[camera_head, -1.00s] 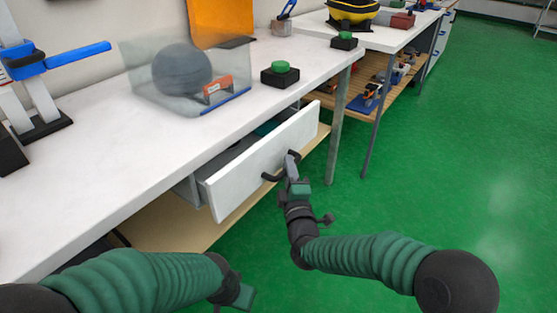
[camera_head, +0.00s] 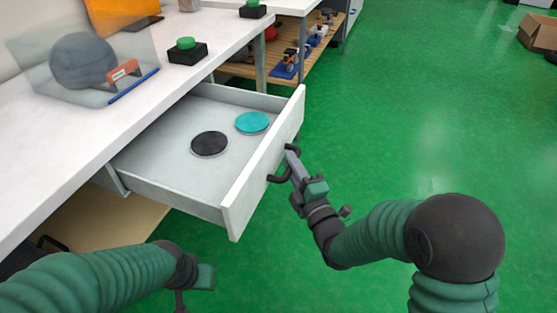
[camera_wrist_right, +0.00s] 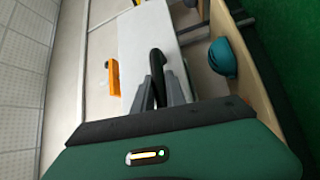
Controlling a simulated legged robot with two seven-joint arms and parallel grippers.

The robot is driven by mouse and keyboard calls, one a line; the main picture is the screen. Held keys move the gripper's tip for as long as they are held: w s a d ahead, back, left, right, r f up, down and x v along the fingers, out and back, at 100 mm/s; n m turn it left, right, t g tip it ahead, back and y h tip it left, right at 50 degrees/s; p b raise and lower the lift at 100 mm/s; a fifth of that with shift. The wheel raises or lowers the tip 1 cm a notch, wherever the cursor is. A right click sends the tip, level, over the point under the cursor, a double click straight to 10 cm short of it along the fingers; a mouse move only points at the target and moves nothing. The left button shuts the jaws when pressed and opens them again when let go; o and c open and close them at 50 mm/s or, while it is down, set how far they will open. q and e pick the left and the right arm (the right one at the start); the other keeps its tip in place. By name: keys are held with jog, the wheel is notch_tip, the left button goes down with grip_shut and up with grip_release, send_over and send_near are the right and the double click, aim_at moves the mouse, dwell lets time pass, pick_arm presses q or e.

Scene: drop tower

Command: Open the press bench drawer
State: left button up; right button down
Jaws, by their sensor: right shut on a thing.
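The press bench drawer (camera_head: 236,211) is pulled well out from under the white bench top (camera_head: 60,160). Inside it lie a black disc (camera_head: 209,144) and a teal disc (camera_head: 252,123). My right gripper (camera_head: 290,165) is at the drawer front, shut on the black handle (camera_head: 278,178). In the right wrist view the gripper's fingers (camera_wrist_right: 162,97) close around the black handle (camera_wrist_right: 157,68) on the white drawer front. My left gripper (camera_head: 190,283) hangs low at the bottom of the head view, away from the drawer; its fingers do not show clearly.
On the bench top are a grey ball (camera_head: 83,60) behind a clear shield and a green button on a black box (camera_head: 187,50). A wooden shelf (camera_head: 280,67) with tools stands behind. A cardboard box (camera_head: 540,30) lies far right. The green floor at right is clear.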

jog(key=shift+s+d+f, duration=0.25)
jog(key=shift+s+d, duration=0.1)
jog(key=shift+d, duration=0.35)
jog(key=c, duration=1.4)
grip_release()
jog(key=shift+a, duration=0.1)
jog(key=shift+o, duration=0.2)
jog(key=shift+r, duration=0.1)
